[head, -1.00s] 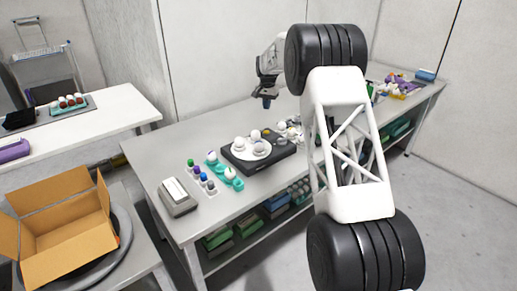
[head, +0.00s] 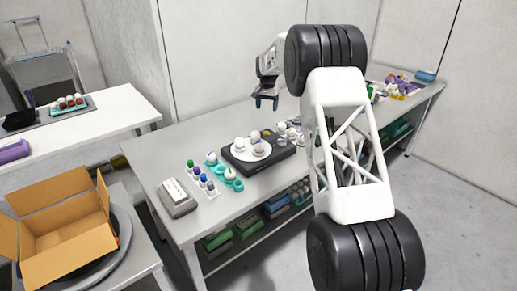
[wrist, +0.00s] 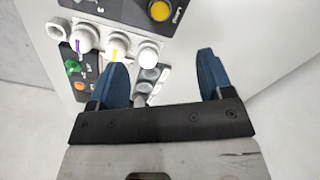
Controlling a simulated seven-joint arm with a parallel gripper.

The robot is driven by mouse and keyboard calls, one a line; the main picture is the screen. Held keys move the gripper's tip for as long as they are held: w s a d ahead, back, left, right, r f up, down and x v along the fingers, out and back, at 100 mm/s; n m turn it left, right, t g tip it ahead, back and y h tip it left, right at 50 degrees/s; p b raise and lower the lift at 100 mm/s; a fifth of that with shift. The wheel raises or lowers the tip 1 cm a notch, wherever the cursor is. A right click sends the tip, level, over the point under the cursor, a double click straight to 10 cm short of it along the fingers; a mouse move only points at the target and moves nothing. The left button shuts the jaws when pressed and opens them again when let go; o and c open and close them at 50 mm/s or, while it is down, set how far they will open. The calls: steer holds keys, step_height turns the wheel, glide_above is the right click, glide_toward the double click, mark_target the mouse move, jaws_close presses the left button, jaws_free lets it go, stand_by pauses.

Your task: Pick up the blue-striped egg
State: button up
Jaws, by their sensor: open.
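Three pale eggs stand in a row in a grey holder in the wrist view. The left one (wrist: 82,42) has a blue-purple mark, the middle one (wrist: 115,47) a yellow mark, and the right one (wrist: 148,52) looks plain white. The marked left egg looks most like the blue-striped egg, but the colour is not certain. My gripper (wrist: 162,64) is open and empty, its blue fingers wide apart. In the head view my gripper (head: 266,104) hangs above the back of the table.
A black device (head: 240,165) with a white plate carrying eggs (head: 258,149) stands mid-table. Left of it are a teal tray (head: 238,185), small coloured-top bottles (head: 196,171) and a grey box (head: 178,207). An open cardboard box (head: 60,265) is at front left. The table's back left is clear.

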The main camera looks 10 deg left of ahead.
steer(key=shift+s, duration=0.15)
steer(key=m, duration=1.1)
glide_above(259, 145)
steer(key=w, duration=0.3)
steer(key=shift+s+a+f, duration=0.1)
steer(key=shift+s+f, duration=0.05)
steer(key=shift+f, duration=0.35)
steer(key=shift+s+a+f, duration=0.1)
steer(key=shift+f, duration=0.35)
steer(key=shift+s+f+m, duration=0.2)
steer(key=shift+s+m, duration=0.1)
steer(key=shift+s, duration=0.4)
steer(key=shift+f, duration=1.3)
steer(key=shift+w+f, duration=0.15)
steer(key=shift+f, duration=2.45)
